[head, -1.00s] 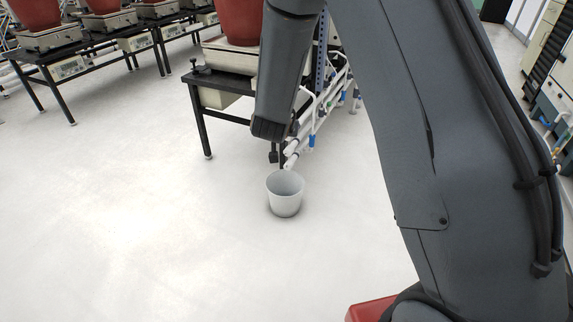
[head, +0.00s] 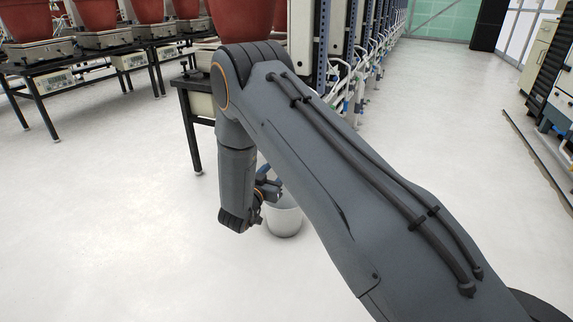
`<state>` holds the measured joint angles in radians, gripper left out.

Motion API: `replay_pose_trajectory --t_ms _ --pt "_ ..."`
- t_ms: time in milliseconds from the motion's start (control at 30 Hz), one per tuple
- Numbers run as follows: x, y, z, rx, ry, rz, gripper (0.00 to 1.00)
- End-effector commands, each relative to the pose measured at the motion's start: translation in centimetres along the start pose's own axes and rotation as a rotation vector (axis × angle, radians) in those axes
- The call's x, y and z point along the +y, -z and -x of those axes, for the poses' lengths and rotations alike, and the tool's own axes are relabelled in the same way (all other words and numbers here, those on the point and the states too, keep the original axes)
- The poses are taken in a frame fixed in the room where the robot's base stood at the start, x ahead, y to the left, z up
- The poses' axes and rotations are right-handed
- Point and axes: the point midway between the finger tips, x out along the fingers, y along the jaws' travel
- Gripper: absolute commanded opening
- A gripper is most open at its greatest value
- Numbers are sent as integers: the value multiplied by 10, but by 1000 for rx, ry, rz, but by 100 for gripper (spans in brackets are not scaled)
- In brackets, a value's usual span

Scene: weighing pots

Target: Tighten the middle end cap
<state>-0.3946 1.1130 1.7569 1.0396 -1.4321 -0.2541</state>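A row of white pipes with blue fittings (head: 353,92) runs along the foot of the racks behind my arm. The end caps are too small or hidden here, and I cannot tell which is the middle one. My gripper (head: 268,188) is partly visible beyond the end of my forearm, in front of the bucket's upper left side. Its fingers are too small and covered to show whether they are open or shut. I cannot see anything held in it.
A pale bucket (head: 284,218) stands on the floor, partly behind my arm. Black tables (head: 187,118) with scales and red pots (head: 98,14) stand at the left and back. A cabinet (head: 540,62) stands at the far right. The floor at left and the aisle at right are clear.

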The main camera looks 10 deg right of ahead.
Motion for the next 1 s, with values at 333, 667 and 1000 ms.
replay_pose_trajectory --t_ms 333,667,1000 --pt "1 -2 -52 1 -2 -2 47" --pt "0 0 -72 -1 0 0 47" --pt "1 0 -72 -1 0 0 27"
